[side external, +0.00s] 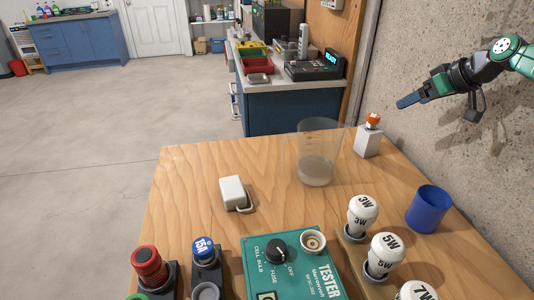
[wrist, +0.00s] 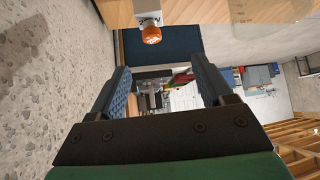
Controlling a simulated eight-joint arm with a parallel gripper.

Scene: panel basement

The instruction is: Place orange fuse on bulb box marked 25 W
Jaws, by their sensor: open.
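An orange-topped fuse (side external: 373,119) stands upright on top of a small white box (side external: 368,142) at the far right edge of the wooden table. No 25 W marking can be read on the box from here. In the wrist view the orange fuse (wrist: 151,35) shows at the top with part of the white box (wrist: 147,14) behind it. My gripper (side external: 403,102) is in the air, to the right of and slightly above the fuse, apart from it. In the wrist view my gripper (wrist: 162,78) has its fingers spread with nothing between them.
A clear beaker (side external: 317,155) stands left of the box, and a blue cup (side external: 429,208) is nearer the front right. White bulbs (side external: 362,214), a green tester (side external: 290,262) and coloured fuses (side external: 149,266) fill the front. A concrete wall (side external: 450,140) rises at the right.

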